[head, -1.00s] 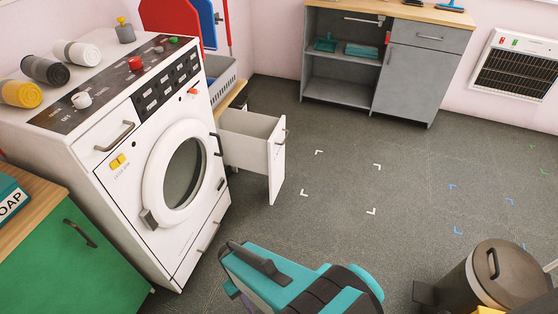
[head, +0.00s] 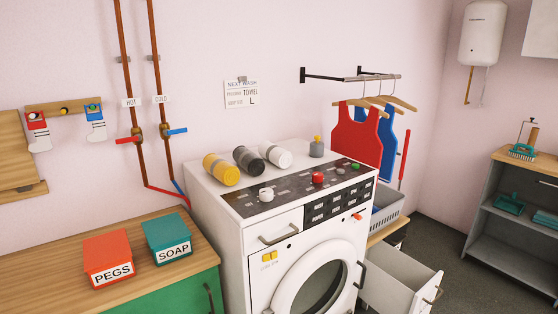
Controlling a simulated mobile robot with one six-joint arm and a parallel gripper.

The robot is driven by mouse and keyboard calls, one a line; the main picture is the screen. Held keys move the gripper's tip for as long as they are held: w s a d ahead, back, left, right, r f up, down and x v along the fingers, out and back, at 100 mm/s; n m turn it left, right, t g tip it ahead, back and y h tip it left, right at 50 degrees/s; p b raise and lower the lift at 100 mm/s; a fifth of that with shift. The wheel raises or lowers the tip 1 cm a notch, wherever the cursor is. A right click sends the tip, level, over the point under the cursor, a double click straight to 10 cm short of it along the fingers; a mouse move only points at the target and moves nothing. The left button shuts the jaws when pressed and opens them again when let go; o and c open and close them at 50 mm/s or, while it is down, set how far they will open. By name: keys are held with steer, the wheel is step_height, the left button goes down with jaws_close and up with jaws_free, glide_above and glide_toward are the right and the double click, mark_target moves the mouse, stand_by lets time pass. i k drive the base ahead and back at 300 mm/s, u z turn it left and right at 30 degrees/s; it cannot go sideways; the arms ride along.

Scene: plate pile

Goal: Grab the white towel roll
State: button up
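The white towel roll (head: 277,156) lies on top of the washing machine (head: 210,196), toward the back. It has a dark grey band around it. It is the rightmost of three rolls. A dark grey roll (head: 248,158) lies just left of it, and a yellow roll (head: 221,169) lies left of that. My gripper is outside the head view now, so its state cannot be seen.
A small grey item with a yellow top (head: 316,149) stands right of the rolls. Knobs rise from the machine's panel in front. An open drawer (head: 400,290) juts out at lower right. A PEGS box (head: 108,256) and SOAP box (head: 167,240) sit on the left counter.

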mark_target(280, 157)
steer(key=u, duration=4.25)
steer(key=i, duration=0.1)
steer(key=z, duration=2.9)
steer(key=i, duration=0.85)
steer(key=u, duration=0.8)
